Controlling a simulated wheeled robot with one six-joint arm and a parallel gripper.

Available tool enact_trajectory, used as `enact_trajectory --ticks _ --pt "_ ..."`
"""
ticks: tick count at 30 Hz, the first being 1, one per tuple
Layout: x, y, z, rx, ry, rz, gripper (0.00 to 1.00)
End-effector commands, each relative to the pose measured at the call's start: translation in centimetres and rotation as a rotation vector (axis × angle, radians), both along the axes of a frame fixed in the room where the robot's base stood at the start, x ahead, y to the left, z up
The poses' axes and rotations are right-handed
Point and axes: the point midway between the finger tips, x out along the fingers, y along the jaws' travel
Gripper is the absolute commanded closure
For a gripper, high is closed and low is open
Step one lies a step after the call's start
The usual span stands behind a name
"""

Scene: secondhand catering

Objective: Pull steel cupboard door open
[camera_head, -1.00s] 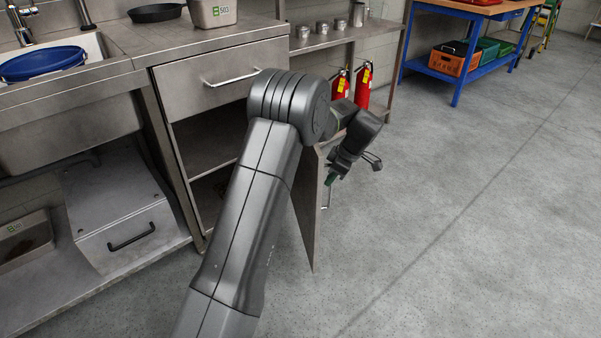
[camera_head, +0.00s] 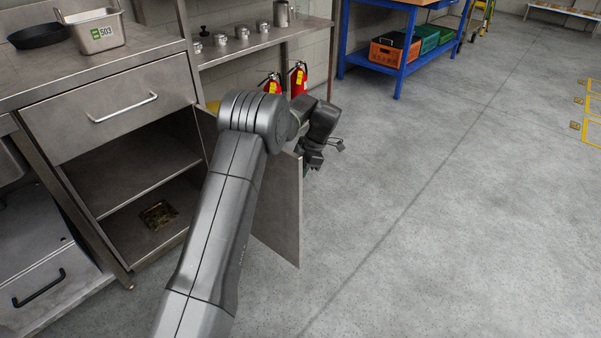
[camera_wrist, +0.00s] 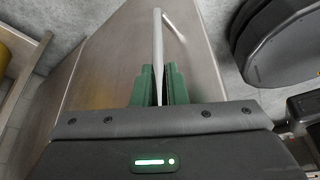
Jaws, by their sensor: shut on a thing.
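The steel cupboard door (camera_head: 280,215) stands swung well out from the cupboard (camera_head: 125,200), below the drawer. The open interior shows a shelf and a dark, brownish square item (camera_head: 158,214) on the bottom. In the wrist view the door (camera_wrist: 110,70) fills the middle, with its bar handle (camera_wrist: 158,50) running up from between the green finger pads. My gripper (camera_wrist: 160,88) is shut on the handle. In the head view my gripper (camera_head: 312,165) is at the door's far side, its fingers mostly hidden by my wrist and the door edge.
A drawer (camera_head: 110,108) with a bar handle is shut above the opening. Two red fire extinguishers (camera_head: 298,80) stand behind my arm. A blue-framed table (camera_head: 372,65) with crates is at the back.

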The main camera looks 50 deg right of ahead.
Motion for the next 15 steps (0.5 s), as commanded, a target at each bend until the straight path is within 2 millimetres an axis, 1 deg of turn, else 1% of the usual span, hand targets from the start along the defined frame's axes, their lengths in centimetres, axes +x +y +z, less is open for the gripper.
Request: enact_trajectory --ticks 13,14,15 --pt "0.07 0.04 -0.14 0.000 0.002 0.009 1.00" --pt "0.08 0.03 -0.14 0.000 0.002 0.009 0.85" --pt "0.08 0.03 -0.14 -0.001 0.001 0.009 0.78"
